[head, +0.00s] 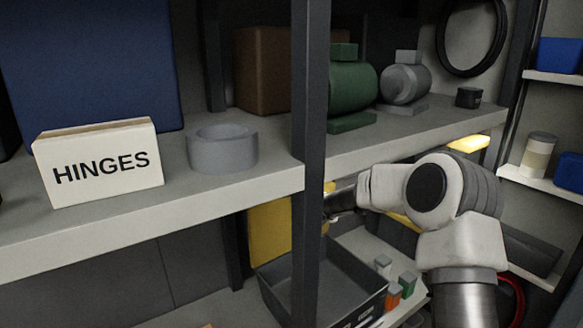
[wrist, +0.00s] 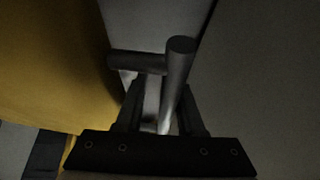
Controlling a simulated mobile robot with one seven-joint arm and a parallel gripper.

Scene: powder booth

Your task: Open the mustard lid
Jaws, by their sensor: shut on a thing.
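The mustard lid (wrist: 55,60) fills the left of the wrist view. A dark grey bar handle (wrist: 178,75) with a short post stands off its edge. My gripper (wrist: 160,100) is shut on this handle, with a finger on either side of the bar. In the head view a mustard panel (head: 270,232) shows under the shelf, left of the dark upright, and seems to be part of the lid. There my gripper (head: 336,203) is partly hidden behind the upright and under the shelf edge. The handle cannot be made out in the head view.
A dark upright (head: 310,120) stands close to my gripper. The shelf (head: 225,195) above carries a HINGES box (head: 100,165), a grey ring (head: 222,148) and a green motor (head: 350,90). Below are an open dark tray (head: 280,290) and several small bottles (head: 407,284).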

